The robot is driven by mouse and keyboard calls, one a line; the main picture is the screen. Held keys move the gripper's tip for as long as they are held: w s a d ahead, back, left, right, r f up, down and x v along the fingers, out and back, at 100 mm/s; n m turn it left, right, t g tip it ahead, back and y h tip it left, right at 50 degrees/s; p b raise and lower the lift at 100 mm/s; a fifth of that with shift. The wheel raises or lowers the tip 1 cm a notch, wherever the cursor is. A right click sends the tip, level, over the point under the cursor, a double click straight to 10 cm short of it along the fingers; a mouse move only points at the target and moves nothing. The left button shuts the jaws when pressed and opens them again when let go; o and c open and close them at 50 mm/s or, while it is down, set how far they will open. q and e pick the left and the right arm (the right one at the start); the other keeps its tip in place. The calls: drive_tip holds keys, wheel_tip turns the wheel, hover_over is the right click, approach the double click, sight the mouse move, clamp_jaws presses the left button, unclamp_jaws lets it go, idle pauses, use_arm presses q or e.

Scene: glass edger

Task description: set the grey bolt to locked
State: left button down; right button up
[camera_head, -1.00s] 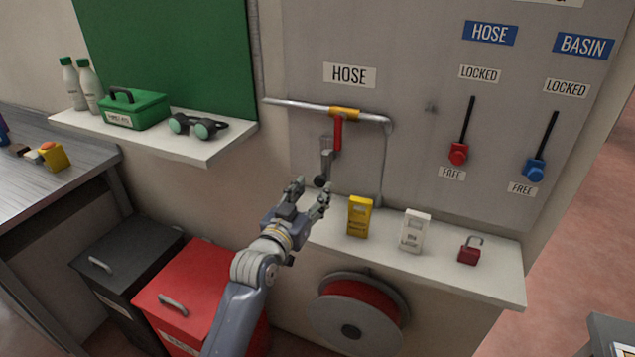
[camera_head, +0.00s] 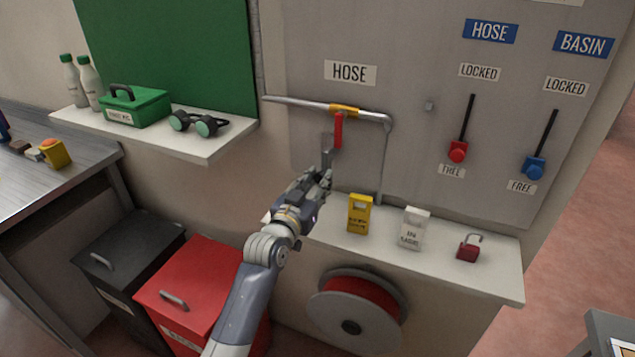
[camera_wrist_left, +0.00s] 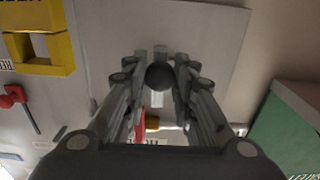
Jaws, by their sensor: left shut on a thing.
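The grey bolt (camera_head: 327,158) sits on the wall panel just below the red lever (camera_head: 338,131) of the hose pipe. My left gripper (camera_head: 326,180) is at its lower end, with its fingers closed around the bolt's knob. In the left wrist view the dark round knob (camera_wrist_left: 160,75) shows between the two fingers. In the head view the fingers hide the knob. No locked or free label shows beside this bolt. My right gripper is not in view.
A shelf (camera_head: 480,284) below holds a yellow tag (camera_head: 360,214), a white tag (camera_head: 413,229) and a red padlock (camera_head: 469,248). A red slider (camera_head: 457,151) and a blue slider (camera_head: 535,168) stand at right, both near FREE. A hose reel (camera_head: 352,327) is beneath.

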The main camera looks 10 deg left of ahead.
sight(325, 155)
use_arm(q)
drive_tip(key=shift+r+p, duration=2.55)
drive_tip(key=shift+r, duration=0.3)
drive_tip(key=c, duration=1.3)
unclamp_jaws()
drive_tip(key=shift+f, duration=0.1)
drive_tip(key=shift+s, duration=0.1)
drive_tip(key=shift+s+f, duration=0.1)
drive_tip(key=shift+s, duration=0.15)
drive_tip(key=s+a, duration=0.2)
drive_tip(key=s, duration=0.9)
drive_tip(key=shift+a, duration=0.15)
